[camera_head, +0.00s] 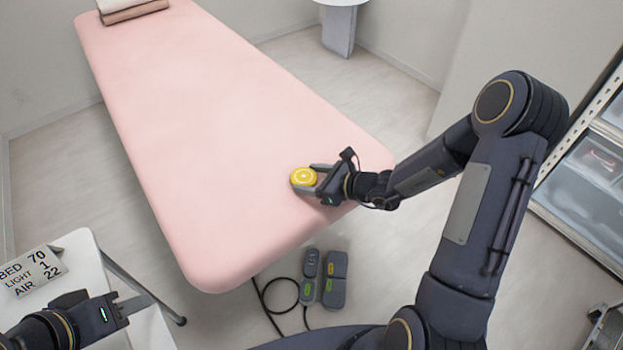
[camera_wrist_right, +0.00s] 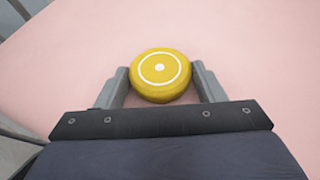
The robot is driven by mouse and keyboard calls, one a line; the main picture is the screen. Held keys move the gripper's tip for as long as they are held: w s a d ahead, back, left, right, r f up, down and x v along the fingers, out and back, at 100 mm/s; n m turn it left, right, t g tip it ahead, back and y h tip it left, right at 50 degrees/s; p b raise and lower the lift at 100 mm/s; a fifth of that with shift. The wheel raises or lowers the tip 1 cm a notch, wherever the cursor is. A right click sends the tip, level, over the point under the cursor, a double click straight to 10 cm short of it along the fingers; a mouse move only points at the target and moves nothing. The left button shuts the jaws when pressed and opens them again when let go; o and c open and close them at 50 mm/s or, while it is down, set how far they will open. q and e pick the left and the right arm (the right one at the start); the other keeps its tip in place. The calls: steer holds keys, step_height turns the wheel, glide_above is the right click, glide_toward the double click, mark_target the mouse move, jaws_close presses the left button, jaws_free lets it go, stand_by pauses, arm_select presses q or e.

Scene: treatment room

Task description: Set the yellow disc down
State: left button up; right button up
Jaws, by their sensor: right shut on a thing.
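The yellow disc (camera_head: 303,177) has a white ring and a white centre dot on its top face. My right gripper (camera_head: 309,180) is shut on it, with one finger on each side, over the near right part of the pink treatment bed (camera_head: 215,110). The disc also shows in the right wrist view (camera_wrist_right: 160,77), between the two grey fingers. I cannot tell whether the disc touches the bed's surface. My left gripper (camera_head: 134,305) is at the lower left, near the white side table, away from the disc. Its jaw opening is not clear.
Folded towels (camera_head: 130,8) lie at the bed's far end. A white side table (camera_head: 80,250) with a sign reading BED 70, LIGHT 1, AIR 22 (camera_head: 33,271) stands at left. Foot pedals (camera_head: 323,278) with cables lie on the floor. A drawer unit (camera_head: 590,165) stands at right. Most of the bed is clear.

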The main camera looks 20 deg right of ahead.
steer(key=shift+f, duration=0.1)
steer(key=o, duration=1)
